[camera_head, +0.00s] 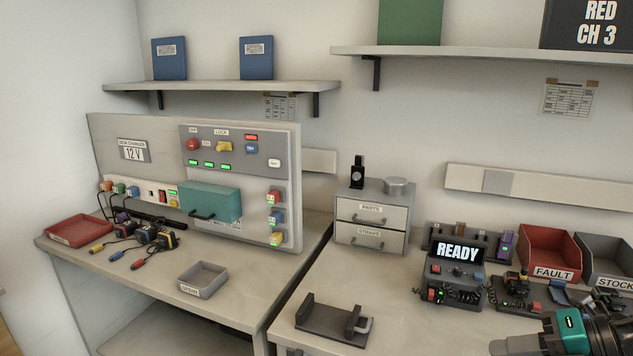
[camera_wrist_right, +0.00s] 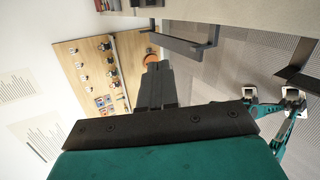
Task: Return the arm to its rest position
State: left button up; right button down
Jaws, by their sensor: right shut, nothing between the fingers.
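My left gripper is in neither view.
Near the right gripper stand the READY radio unit (camera_head: 456,270), a red FAULT bin (camera_head: 549,253) and a dark grey STOCK bin (camera_head: 606,262). A black cradle (camera_head: 330,322) sits at the bench's front left. Bare bench lies between cradle and radio unit.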

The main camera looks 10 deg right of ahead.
jog(key=s+a+f+m+t+h, duration=0.2)
jog(key=f+m+t+h, duration=0.15)
jog(key=f+m, duration=0.45)
jog(key=s+a+f+m+t+h, duration=0.15)
jog(key=f+m+t, duration=0.35)
jog(key=m, duration=0.5)
jog(key=s+a+f+m+g+h, duration=0.2)
jog(key=s+a+f+m+g, duration=0.2)
jog(key=a+f+m, duration=0.5)
jog(key=s+a+m, duration=0.1)
jog(key=s+a, duration=0.1)
jog(key=a, duration=0.2)
jog(key=shift+a+f+g+b, duration=0.2)
jog(key=shift+g+b, duration=0.15)
jog(key=shift+b, duration=0.05)
jog(key=shift+h, duration=0.3)
